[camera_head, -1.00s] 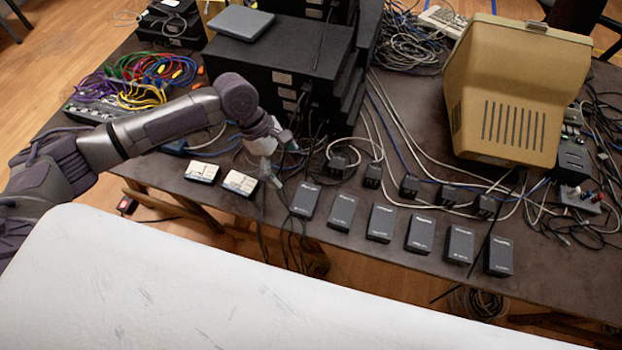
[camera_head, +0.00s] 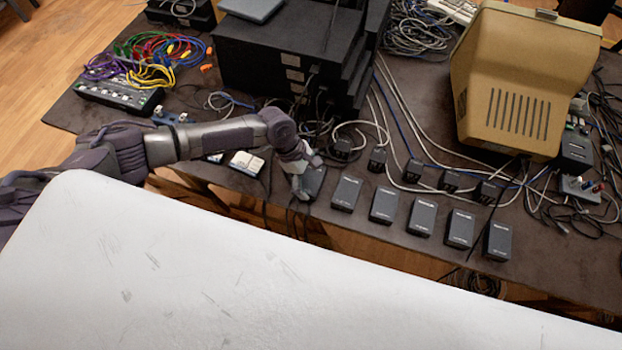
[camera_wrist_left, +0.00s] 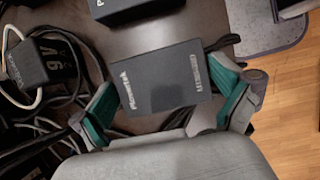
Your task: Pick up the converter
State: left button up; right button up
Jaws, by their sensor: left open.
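Several small black boxes with white lettering stand in a row along the table's front edge; no label tells me which is the converter. The leftmost black box (camera_head: 317,181) is partly covered by my left gripper (camera_head: 303,187), which is over it. In the left wrist view this black box (camera_wrist_left: 155,76) lies between the two green-padded fingers of my left gripper (camera_wrist_left: 167,80). The fingers are apart, with gaps showing on both sides of the box. My right gripper is in no view.
Another black box (camera_head: 346,193) stands close on the right. Cables and black plugs (camera_head: 377,160) lie behind the row, with a beige monitor (camera_head: 513,85) and stacked black equipment (camera_head: 270,55) further back. A pale surface (camera_head: 250,270) fills the front.

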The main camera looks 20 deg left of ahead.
pick_arm(q)
jog(key=shift+f, duration=0.15)
jog(key=shift+c, duration=0.2)
jog(key=c, duration=1)
